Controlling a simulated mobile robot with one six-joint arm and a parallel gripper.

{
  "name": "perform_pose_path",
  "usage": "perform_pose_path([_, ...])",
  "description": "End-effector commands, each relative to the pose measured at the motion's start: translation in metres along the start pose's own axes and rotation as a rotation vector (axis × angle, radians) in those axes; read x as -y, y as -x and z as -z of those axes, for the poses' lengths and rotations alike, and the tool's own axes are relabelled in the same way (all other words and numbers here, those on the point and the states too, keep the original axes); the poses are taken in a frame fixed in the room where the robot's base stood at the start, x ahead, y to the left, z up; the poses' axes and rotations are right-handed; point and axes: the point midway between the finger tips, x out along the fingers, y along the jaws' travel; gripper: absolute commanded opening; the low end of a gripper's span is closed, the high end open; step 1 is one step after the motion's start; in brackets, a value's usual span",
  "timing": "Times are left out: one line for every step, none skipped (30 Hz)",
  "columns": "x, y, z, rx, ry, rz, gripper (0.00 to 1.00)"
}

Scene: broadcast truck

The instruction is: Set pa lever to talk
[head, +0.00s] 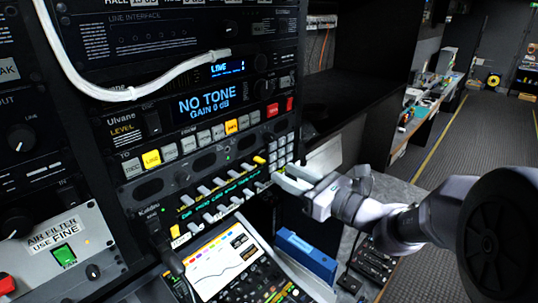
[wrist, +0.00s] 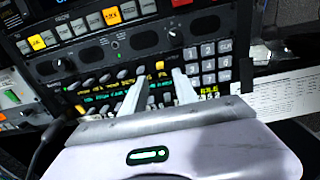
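A lever panel (head: 222,190) with rows of small grey levers and lit green and yellow lettering sits low in the rack. I cannot read which lever is the PA one, nor its position. A yellow-tipped lever (head: 258,160) stands at the right end of the upper row; in the wrist view the yellow lever (wrist: 160,66) shows just beyond the gap between my fingertips. My gripper (head: 288,177) is in front of the panel's right end. In the wrist view my gripper (wrist: 159,76) has its two pale fingers apart, with nothing clearly held between them. The fingers hide part of the panel.
A numeric keypad (wrist: 208,63) is just right of the fingers. Above is a unit reading "NO TONE" (head: 205,103). Below is a tilted screen (head: 222,262) and a blue binder (head: 306,257). A white cable (head: 130,95) loops at upper left. The aisle floor (head: 480,130) is clear.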

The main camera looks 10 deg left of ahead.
Motion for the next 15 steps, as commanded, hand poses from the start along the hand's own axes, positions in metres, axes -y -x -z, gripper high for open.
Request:
perform_pose_path([-0.002,-0.014,-0.003,0.000,-0.001,-0.005,0.35])
perform_pose_path([-0.002,-0.022,-0.003,-0.001,-0.001,-0.005,0.35])
perform_pose_path([-0.001,-0.032,-0.003,0.000,-0.001,-0.004,0.35])
perform_pose_path([-0.001,-0.038,-0.003,-0.001,0.000,-0.003,0.35])
perform_pose_path([-0.001,-0.044,-0.003,-0.001,0.000,-0.003,0.35])
perform_pose_path([-0.001,-0.051,-0.002,-0.001,0.000,-0.003,0.35])
perform_pose_path([-0.001,-0.056,-0.002,-0.001,0.000,-0.002,0.35])
perform_pose_path([-0.001,-0.060,-0.002,-0.001,0.001,-0.003,0.35])
perform_pose_path([-0.001,-0.064,-0.001,-0.001,0.000,-0.002,0.35])
perform_pose_path([-0.001,-0.066,-0.001,-0.001,0.000,-0.001,0.35])
perform_pose_path([-0.001,-0.068,-0.001,0.000,0.000,-0.001,0.35])
perform_pose_path([-0.001,-0.071,-0.001,0.000,0.001,-0.001,0.35])
perform_pose_path([-0.001,-0.072,-0.001,0.000,0.001,-0.001,0.35])
perform_pose_path([-0.001,-0.073,-0.001,-0.001,0.001,-0.001,0.35])
perform_pose_path([-0.001,-0.073,0.000,-0.001,0.001,-0.001,0.35])
